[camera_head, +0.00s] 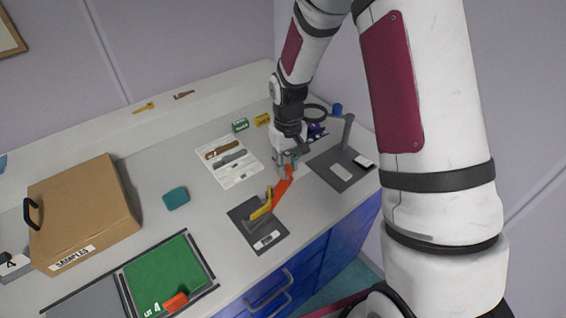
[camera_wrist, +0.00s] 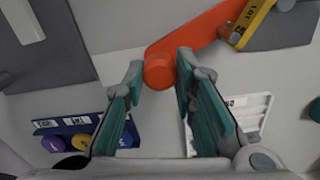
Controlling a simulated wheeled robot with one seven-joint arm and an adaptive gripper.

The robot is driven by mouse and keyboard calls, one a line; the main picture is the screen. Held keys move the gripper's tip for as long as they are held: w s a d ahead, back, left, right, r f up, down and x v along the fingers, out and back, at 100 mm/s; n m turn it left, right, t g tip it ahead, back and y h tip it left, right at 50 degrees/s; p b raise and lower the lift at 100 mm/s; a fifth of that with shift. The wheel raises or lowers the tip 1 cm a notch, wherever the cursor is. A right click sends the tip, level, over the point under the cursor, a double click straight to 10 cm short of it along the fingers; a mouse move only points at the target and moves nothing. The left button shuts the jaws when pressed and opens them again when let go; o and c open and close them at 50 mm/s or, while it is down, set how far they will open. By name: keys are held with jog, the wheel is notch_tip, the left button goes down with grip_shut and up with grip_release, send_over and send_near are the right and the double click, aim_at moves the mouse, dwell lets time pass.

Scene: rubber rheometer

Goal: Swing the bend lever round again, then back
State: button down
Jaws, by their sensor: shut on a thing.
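The orange bend lever (camera_head: 282,189) stands out from a yellow part (camera_head: 262,204) on a dark base plate (camera_head: 242,212), pointing up and right in the head view. My gripper (camera_head: 288,160) is at the lever's far end. In the wrist view, my gripper (camera_wrist: 160,70) has its teal fingers on either side of the round orange knob at the lever's end (camera_wrist: 160,72), shut on it. The lever (camera_wrist: 205,28) runs up and right there to the yellow part (camera_wrist: 250,22). The lever's pivot is partly hidden under the yellow part.
A dark plate with a grey post (camera_head: 347,132) stands to the right. A cardboard samples box (camera_head: 80,210), teal block (camera_head: 176,197) and green mat (camera_head: 165,270) lie farther left. Bare counter lies between.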

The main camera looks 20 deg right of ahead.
jog(key=shift+s+d+m+p, duration=0.25)
jog(key=shift+s+d+m, duration=0.15)
jog(key=shift+s+m, duration=0.35)
jog(key=shift+s+d+m+p, duration=0.3)
jog(key=shift+s+d+m, duration=0.1)
jog(key=shift+s+m, duration=0.3)
jog(key=shift+s+d+m+p, duration=0.25)
jog(key=shift+s+d+m, duration=0.15)
jog(key=shift+s+m, duration=0.3)
jog(key=shift+s+d+m+p, duration=0.15)
jog(key=shift+s+m+p, duration=0.25)
jog(key=shift+s+m, duration=0.45)
jog(key=shift+s+d+m+p, duration=0.15)
jog(key=shift+s+m+p, duration=0.2)
jog(key=shift+s+m, duration=0.45)
jog(key=shift+s+a+m+p, duration=0.1)
jog(key=shift+s+m+p, duration=0.6)
jog(key=shift+s+m, duration=0.75)
jog(key=shift+s+a+m+p, duration=0.2)
jog(key=shift+s+m+p, duration=0.1)
jog(key=shift+s+m, duration=0.35)
jog(key=shift+s+a+m+p, duration=0.2)
jog(key=shift+s+m+p, duration=0.05)
jog(key=shift+s+m, duration=0.35)
jog(key=shift+s+a, duration=0.1)
jog(key=c, duration=1.3)
grip_release()
